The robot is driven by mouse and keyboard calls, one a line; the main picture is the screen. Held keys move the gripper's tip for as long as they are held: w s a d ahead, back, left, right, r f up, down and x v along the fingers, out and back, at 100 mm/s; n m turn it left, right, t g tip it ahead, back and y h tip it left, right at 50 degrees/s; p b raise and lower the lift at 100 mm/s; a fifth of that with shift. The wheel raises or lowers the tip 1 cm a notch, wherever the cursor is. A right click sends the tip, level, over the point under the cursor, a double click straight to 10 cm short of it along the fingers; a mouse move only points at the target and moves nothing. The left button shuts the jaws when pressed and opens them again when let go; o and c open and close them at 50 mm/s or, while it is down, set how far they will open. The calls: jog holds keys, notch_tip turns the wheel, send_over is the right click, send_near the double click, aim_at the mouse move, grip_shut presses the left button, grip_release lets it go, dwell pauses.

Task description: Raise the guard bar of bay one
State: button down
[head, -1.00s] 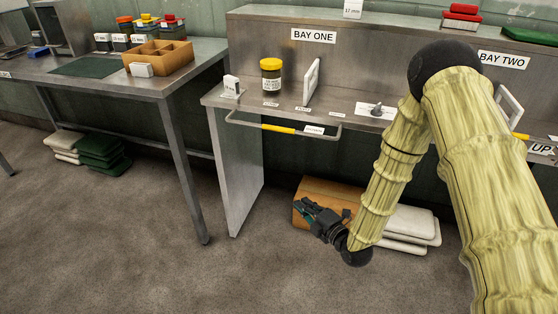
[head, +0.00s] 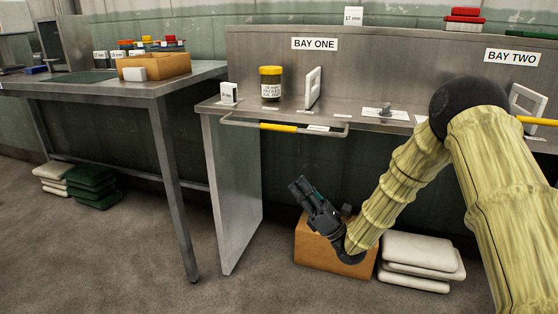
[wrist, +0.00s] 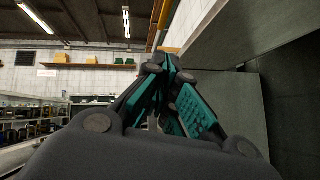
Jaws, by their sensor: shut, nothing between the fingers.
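The guard bar of bay one (head: 278,127) is a grey metal bar with a yellow grip section. It is down, running along the front edge of the bay one shelf below the BAY ONE sign (head: 314,44). My gripper (head: 300,185) is below the bar and a little to its right of centre, apart from it, pointing up and to the left. Its fingers are shut and empty. In the wrist view, my gripper (wrist: 160,65) points upward, and a yellow strip, probably the bar's grip (wrist: 158,25), shows beyond the fingertips.
A yellow-lidded jar (head: 270,83) and a white upright frame (head: 313,88) stand on the bay one shelf. A side panel (head: 232,190) stands left of my gripper. A cardboard box (head: 320,250) and white sacks (head: 420,262) lie on the floor below.

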jog(key=shift+r+n, duration=0.15)
jog(key=shift+n, duration=0.35)
jog(key=d+r+b+x, duration=0.2)
jog(key=b+x, duration=0.1)
jog(key=x, duration=0.9)
jog(key=shift+s+a+r+b, duration=0.2)
jog(key=shift+r+b, duration=0.1)
jog(key=shift+b, duration=0.1)
jog(key=shift+m, duration=0.3)
